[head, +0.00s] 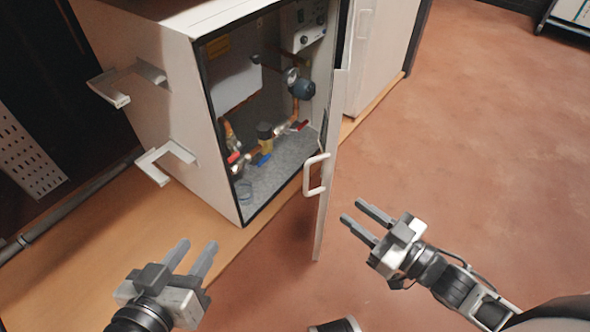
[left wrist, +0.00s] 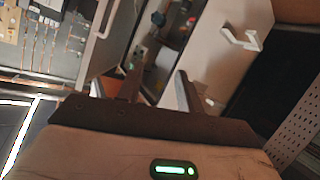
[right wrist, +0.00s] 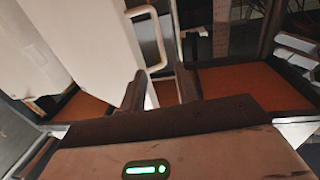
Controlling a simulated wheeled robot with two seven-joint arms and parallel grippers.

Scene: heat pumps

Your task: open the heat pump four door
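The heat pump cabinet (head: 165,95) is white and stands on a wooden platform, with its inside showing pipes, valves and a blue pump. Its door (head: 326,215) stands open, swung outward on the right side, seen nearly edge-on. A white handle (head: 314,174) is on the door; it also shows in the right wrist view (right wrist: 157,38). My right gripper (head: 360,216) is open and empty, to the right of the door and apart from it. My left gripper (head: 196,250) is open and empty, in front of the cabinet's lower front edge, touching nothing.
A second white cabinet (head: 378,50) stands behind the open door. Two white brackets (head: 165,160) stick out from the cabinet's left side. The wooden platform (head: 95,245) runs under the cabinets.

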